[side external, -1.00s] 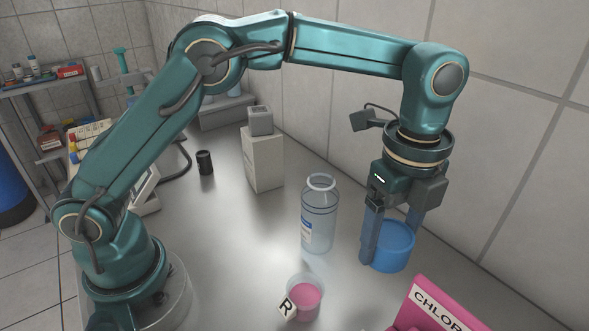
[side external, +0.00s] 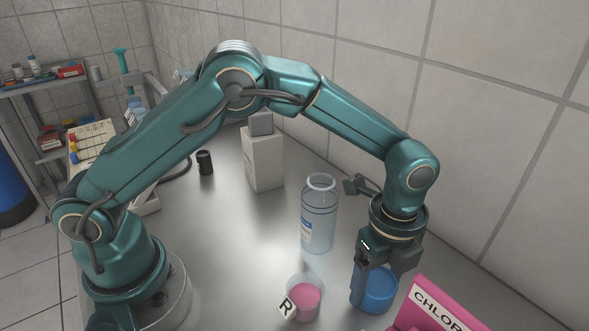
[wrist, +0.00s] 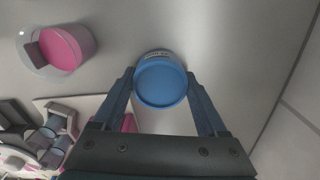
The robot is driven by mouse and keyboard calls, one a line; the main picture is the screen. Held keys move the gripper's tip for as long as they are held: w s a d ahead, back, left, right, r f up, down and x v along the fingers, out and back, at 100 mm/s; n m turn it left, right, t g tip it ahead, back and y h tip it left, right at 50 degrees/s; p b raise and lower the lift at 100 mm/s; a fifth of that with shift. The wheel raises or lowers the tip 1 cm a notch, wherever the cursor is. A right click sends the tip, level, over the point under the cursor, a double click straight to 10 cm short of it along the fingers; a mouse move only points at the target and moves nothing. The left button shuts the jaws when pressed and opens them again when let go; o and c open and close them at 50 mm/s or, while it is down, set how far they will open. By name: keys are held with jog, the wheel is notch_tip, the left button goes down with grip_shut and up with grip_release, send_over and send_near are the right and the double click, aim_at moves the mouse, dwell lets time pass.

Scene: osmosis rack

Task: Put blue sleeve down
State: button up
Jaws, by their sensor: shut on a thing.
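The blue sleeve (side external: 378,290) is a short round blue cup-like ring, held upright between the fingers of my gripper (side external: 374,280) in the side view. In the wrist view the blue sleeve (wrist: 161,82) shows its round top and a small printed label on its far side. My gripper (wrist: 161,88) is shut on it, with one finger on each side. The sleeve is low, at or just above the grey bench top; I cannot tell whether its base touches. The fingertips are partly hidden by the sleeve.
A clear bottle (side external: 319,215) stands behind and left of the sleeve. A clear beaker of pink liquid (side external: 305,300) with an R tag is at left. A pink CHLOR-labelled box (side external: 430,308) is close at right. Open bench (side external: 240,250) lies left of the bottle.

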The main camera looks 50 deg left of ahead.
aim_at(378, 281)
jog(key=shift+f, duration=0.1)
jog(key=o, duration=1.4)
jog(key=s+a+r+n+t, duration=0.1)
jog(key=a+r+n, duration=0.1)
jog(key=r, duration=0.6)
jog(key=s+a+r+n, duration=0.1)
jog(key=a+r+n, duration=0.15)
jog(key=r, duration=0.65)
jog(key=s+a+n+t, duration=0.1)
jog(key=s+a+n, duration=0.2)
jog(key=s+n, duration=0.1)
jog(key=s+a+f+n+t, duration=0.1)
jog(key=s+a+n+t, duration=0.1)
jog(key=s+a+n, duration=0.2)
jog(key=s+a+f+n+t, duration=0.1)
jog(key=s+a+n, duration=0.3)
jog(key=n, duration=0.3)
jog(key=shift+a+n+t, duration=0.25)
jog(key=shift+n+t, duration=0.05)
jog(key=shift+n, duration=0.05)
